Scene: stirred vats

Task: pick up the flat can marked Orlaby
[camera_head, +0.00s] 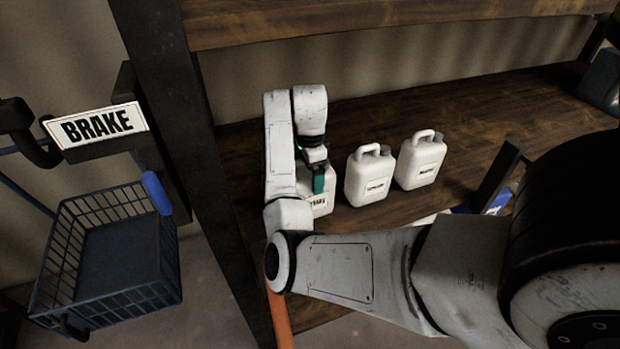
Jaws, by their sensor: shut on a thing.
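Three white flat cans with top handles and dark-lettered labels stand in a row on the wooden shelf. My gripper (319,180) reaches down over the leftmost can (321,206) and is shut on it. My arm and gripper hide much of this can, including its handle and part of its label. The middle can (370,178) and the right can (420,162) stand upright to its right, apart from my gripper. The lettering on all three labels is too small to read, so I cannot tell which is marked Orlaby.
A dark post (215,200) stands left of the cans, and a shelf board (380,20) runs above. The shelf behind the cans is clear.

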